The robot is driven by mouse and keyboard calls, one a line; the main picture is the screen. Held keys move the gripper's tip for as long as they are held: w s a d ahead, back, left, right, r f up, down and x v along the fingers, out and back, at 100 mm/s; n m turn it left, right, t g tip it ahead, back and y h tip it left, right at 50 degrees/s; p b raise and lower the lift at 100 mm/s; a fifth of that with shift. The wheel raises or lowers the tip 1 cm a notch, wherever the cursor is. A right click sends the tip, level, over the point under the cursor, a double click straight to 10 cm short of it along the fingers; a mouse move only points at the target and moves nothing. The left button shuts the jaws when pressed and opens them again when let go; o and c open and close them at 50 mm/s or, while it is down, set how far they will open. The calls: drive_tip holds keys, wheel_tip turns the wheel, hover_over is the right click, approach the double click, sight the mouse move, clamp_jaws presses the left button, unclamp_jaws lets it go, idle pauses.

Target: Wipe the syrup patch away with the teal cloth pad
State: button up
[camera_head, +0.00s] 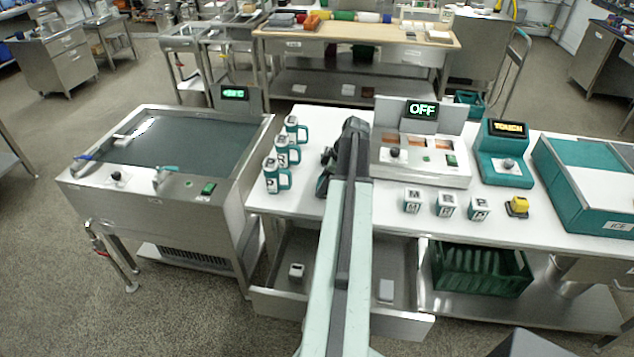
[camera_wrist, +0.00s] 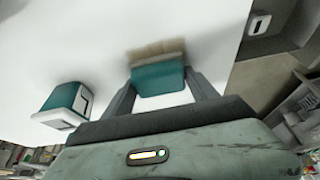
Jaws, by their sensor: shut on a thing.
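In the wrist view, the teal cloth pad (camera_wrist: 158,80) sits between the two fingers of my gripper (camera_wrist: 162,90), which is shut on it. A brownish, soft-edged patch, apparently the syrup patch (camera_wrist: 155,49), shows right along the pad's far edge on the white surface. I cannot tell whether the pad touches the surface. In the head view my gripper (camera_head: 327,172) is low over the white table, between the mugs and the control box. My arm hides the pad and the patch there.
The white table (camera_head: 308,204) holds several teal mugs (camera_head: 277,176) left of my arm. A control box reading OFF (camera_head: 420,165), lettered cubes (camera_head: 446,206) and a yellow-topped button (camera_head: 517,206) are on the right. An open drawer (camera_head: 340,304) juts out below. A teal-and-white object (camera_wrist: 66,104) shows beside my gripper.

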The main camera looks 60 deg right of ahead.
sight(302, 187)
drive_tip(key=shift+s+d, duration=0.3)
drive_tip(key=shift+s, duration=0.45)
drive_tip(key=shift+s+d, duration=0.3)
drive_tip(key=shift+s, duration=0.4)
drive_tip(key=shift+s+d, duration=0.3)
drive_tip(key=shift+s, duration=0.45)
drive_tip(key=shift+w+a+f, duration=0.1)
drive_tip(key=shift+w+a, duration=0.25)
drive_tip(key=shift+w, duration=0.45)
drive_tip(key=shift+w+a, duration=0.35)
drive_tip(key=shift+w, duration=0.45)
drive_tip(key=shift+c, duration=0.7)
drive_tip(key=shift+w+a, duration=0.5)
drive_tip(key=shift+w, duration=0.6)
drive_tip(key=shift+w+a, duration=0.5)
drive_tip(key=shift+w, duration=0.65)
drive_tip(key=shift+w+a, duration=0.5)
drive_tip(key=shift+w, duration=0.6)
wheel_tip(302, 187, up, 6)
drive_tip(key=p, duration=0.5)
drive_tip(key=shift+d, duration=0.1)
